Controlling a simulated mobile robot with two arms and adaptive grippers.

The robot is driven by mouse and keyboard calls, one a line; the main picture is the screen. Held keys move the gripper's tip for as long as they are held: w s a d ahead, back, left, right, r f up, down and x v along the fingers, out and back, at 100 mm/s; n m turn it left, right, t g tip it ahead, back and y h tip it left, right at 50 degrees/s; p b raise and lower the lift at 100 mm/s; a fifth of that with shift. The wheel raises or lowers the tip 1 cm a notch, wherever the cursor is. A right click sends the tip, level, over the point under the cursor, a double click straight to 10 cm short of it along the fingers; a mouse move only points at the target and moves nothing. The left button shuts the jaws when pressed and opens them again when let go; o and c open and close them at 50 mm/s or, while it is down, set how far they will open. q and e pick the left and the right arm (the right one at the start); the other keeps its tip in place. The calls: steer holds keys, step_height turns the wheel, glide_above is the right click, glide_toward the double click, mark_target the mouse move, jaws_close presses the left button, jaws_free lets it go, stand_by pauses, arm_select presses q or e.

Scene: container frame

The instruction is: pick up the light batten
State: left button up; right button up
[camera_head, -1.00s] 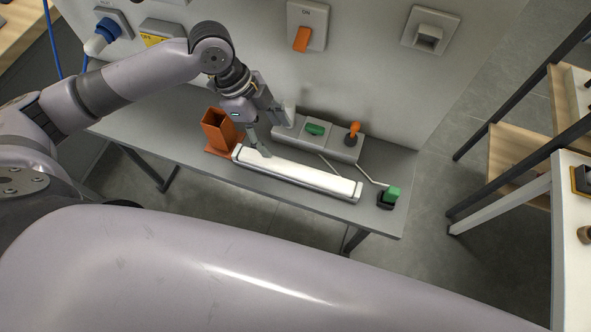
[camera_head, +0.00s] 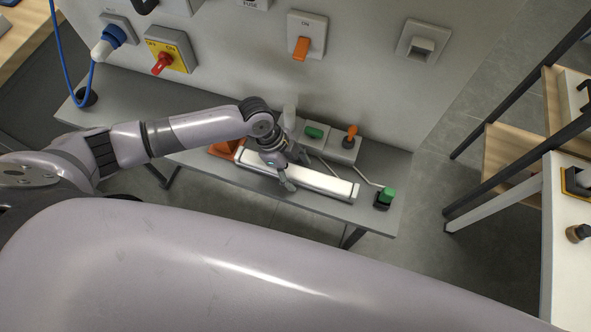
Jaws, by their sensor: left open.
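The light batten (camera_head: 322,184) is a long white bar with grey ends, lying on the grey table (camera_head: 215,178) along its front half. My left gripper (camera_head: 290,184) is over the left-middle part of the batten, pointing down, with its fingers open. I cannot tell whether the fingers touch the batten. The wrist hides part of the batten's left half. My right gripper is not in view.
An orange holder (camera_head: 224,149) stands at the batten's left end, partly behind my arm. Behind the batten is a grey box with a green button (camera_head: 314,132) and an orange-topped lever (camera_head: 351,132). A green-topped switch (camera_head: 386,196) lies right of it.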

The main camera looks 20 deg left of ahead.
arm_select(q)
steer(key=shift+d+f, duration=0.1)
steer(key=shift+f, duration=0.15)
steer(key=shift+c, duration=0.4)
jaws_close()
stand_by(0.4)
